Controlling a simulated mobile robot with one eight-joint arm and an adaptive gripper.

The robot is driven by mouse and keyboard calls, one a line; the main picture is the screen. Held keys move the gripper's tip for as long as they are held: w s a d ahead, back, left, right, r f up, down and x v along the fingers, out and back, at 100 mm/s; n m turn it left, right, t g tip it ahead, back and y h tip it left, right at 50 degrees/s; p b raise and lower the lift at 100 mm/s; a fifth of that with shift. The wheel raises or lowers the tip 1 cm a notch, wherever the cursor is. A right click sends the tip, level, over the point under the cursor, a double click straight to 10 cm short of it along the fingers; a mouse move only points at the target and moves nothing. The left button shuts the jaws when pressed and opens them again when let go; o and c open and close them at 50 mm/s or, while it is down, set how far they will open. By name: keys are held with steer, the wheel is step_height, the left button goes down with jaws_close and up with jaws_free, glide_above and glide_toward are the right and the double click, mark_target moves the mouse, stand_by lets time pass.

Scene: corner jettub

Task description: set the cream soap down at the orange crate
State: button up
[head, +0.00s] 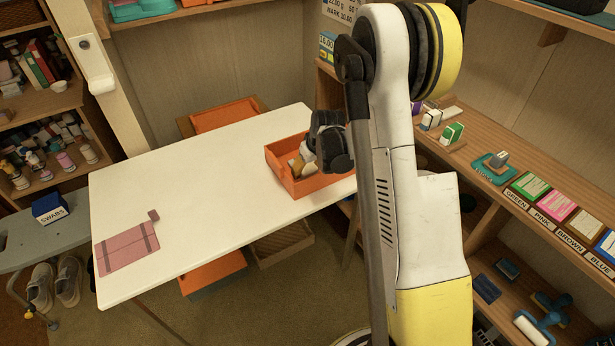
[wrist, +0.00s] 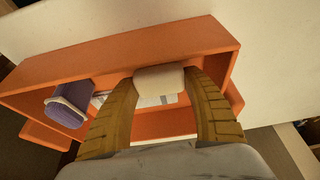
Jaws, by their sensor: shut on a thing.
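The cream soap (wrist: 160,80) is a small pale block between the fingertips of my gripper (wrist: 161,85) in the wrist view. My gripper is shut on it; in the head view my gripper (head: 303,163) is at the orange crate. The orange crate (head: 318,184) is an open box at the right end of the white table. In the wrist view the crate's wall (wrist: 130,52) runs behind the soap, and the soap shows over the crate's opening. I cannot tell whether the soap touches the crate's floor. My wrist hides part of the crate in the head view.
A purple container (wrist: 68,104) and a pale flat item lie in the crate, left of and under the soap. The white table (head: 200,195) is mostly clear, with a pink mat (head: 127,249) at its left end. A shelf with stamps (head: 530,188) stands at right.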

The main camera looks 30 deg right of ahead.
steer(key=shift+f+b, duration=0.35)
steer(key=shift+f, duration=0.8)
steer(key=shift+f, duration=0.25)
steer(key=o, duration=1.3)
steer(key=shift+r, duration=0.15)
